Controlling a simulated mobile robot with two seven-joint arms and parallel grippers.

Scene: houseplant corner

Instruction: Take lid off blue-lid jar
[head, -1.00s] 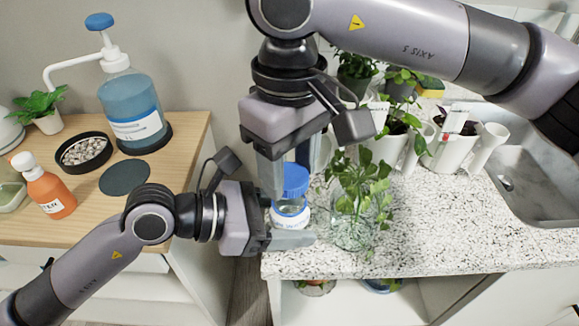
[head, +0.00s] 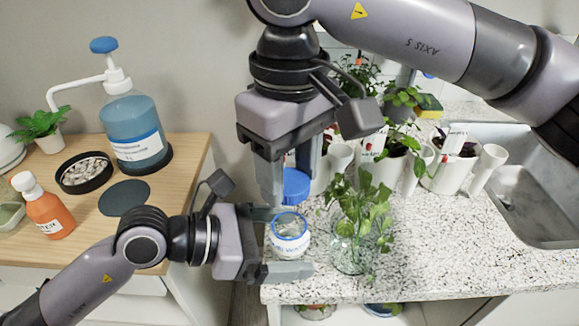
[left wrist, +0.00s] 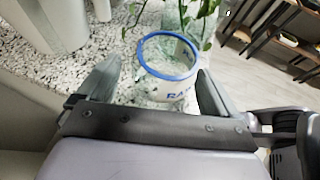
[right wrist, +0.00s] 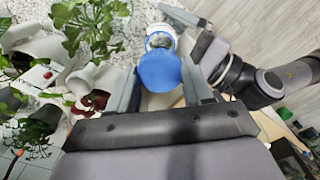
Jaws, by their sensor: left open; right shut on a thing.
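The jar (head: 289,233) stands upright on the speckled counter, with its mouth open and a blue rim; the left wrist view shows it too (left wrist: 168,72). The blue lid (head: 295,186) is above the jar, apart from it. My right gripper (head: 288,188) is shut on the lid from above. In the right wrist view the lid (right wrist: 160,72) sits between its fingers, with the jar (right wrist: 161,36) beyond it. My left gripper (head: 290,240) is open, with its fingers on either side of the jar (left wrist: 160,85).
A glass vase with a leafy plant (head: 356,225) stands close to the jar's right. White pots (head: 385,165) and a sink (head: 530,185) are behind it. A wooden table at left holds a blue pump bottle (head: 133,130), an orange bottle (head: 46,207) and a pebble dish (head: 84,173).

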